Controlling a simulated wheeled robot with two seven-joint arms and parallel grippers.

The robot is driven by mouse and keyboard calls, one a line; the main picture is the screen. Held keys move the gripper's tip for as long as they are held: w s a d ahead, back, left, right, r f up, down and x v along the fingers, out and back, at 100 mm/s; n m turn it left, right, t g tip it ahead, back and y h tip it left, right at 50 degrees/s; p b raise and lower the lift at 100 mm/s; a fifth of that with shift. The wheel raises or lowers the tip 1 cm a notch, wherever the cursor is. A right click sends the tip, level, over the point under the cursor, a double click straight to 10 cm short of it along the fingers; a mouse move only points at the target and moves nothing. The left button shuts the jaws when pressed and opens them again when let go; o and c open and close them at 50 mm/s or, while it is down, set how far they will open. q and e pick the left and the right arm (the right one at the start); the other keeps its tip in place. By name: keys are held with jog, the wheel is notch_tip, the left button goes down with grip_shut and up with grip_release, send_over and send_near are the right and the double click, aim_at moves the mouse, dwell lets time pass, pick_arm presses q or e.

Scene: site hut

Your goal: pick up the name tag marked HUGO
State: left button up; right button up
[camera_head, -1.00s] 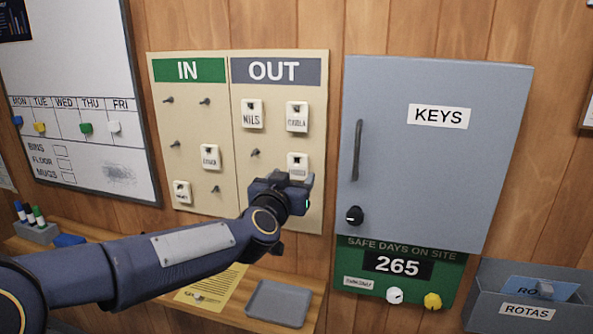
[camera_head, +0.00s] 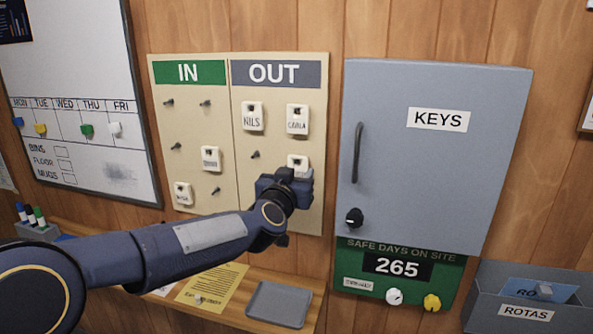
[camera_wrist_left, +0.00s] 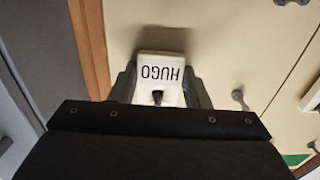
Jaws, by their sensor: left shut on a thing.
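The white name tag marked HUGO (camera_wrist_left: 161,70) sits between the two fingers of my left gripper (camera_wrist_left: 160,88) in the left wrist view, upside down there, with a dark peg showing at its hole. In the head view the tag (camera_head: 297,161) is on the lower right of the OUT board (camera_head: 312,215), its lower part hidden behind my left gripper (camera_head: 290,178). The left gripper is shut on the tag, close against the board. My right gripper is not in view.
Tags NILS (camera_head: 252,116) and CARLA (camera_head: 297,119) hang above on the OUT side. Two tags hang on the IN board (camera_head: 189,135); several pegs are bare. A grey key cabinet (camera_head: 430,170) stands out at right. A shelf with a grey tray (camera_head: 279,304) lies below.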

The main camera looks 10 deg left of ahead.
pick_arm(q)
jog(key=shift+r+p, duration=0.3)
jog(key=shift+p, duration=0.1)
dwell(0.3)
jog(key=s, duration=0.7)
jog(key=shift+p, duration=0.35)
dwell(0.8)
